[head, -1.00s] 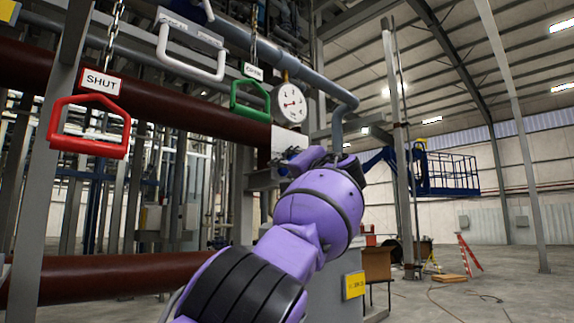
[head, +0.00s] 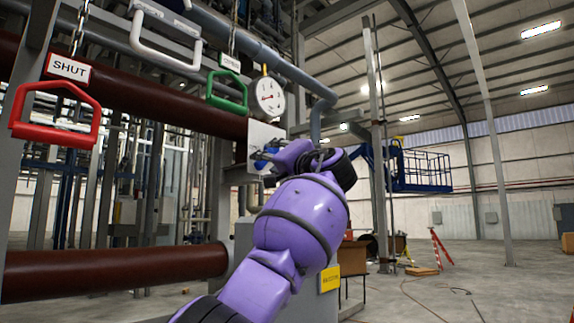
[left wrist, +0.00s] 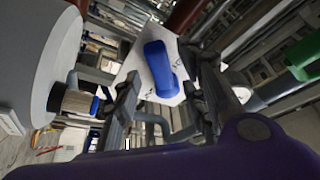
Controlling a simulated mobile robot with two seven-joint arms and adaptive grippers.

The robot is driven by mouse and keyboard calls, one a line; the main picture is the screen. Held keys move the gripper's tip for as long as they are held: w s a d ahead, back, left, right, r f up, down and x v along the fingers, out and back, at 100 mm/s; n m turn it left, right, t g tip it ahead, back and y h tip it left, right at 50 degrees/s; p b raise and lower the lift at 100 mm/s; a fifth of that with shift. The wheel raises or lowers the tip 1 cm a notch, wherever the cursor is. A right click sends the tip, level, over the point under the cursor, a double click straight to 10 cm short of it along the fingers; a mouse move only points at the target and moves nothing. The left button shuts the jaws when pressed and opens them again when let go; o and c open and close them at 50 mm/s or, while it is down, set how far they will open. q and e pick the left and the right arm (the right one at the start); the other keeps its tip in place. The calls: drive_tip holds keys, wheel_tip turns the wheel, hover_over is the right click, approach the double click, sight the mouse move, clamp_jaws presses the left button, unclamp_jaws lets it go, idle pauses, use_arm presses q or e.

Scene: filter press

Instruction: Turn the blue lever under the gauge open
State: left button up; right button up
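The blue lever (head: 263,161) sits on a white plate (head: 262,135) below the round white gauge (head: 270,97), partly hidden by my left gripper (head: 272,157). In the left wrist view the blue lever (left wrist: 160,68) stands against the white plate, with dark marks beside it. The left gripper (left wrist: 165,82) is open, its two dark fingers apart on either side of the lever's near end. I cannot tell whether either finger touches the lever. My right gripper is not in view.
A red handle (head: 55,130) hangs by a SHUT sign (head: 69,68). A green handle (head: 227,102) and a white handle (head: 165,52) hang nearby. In the wrist view a big grey cylinder (left wrist: 35,70) is close at left. Open floor (head: 450,285) lies at right.

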use_arm(q)
drive_tip(key=v, duration=0.8)
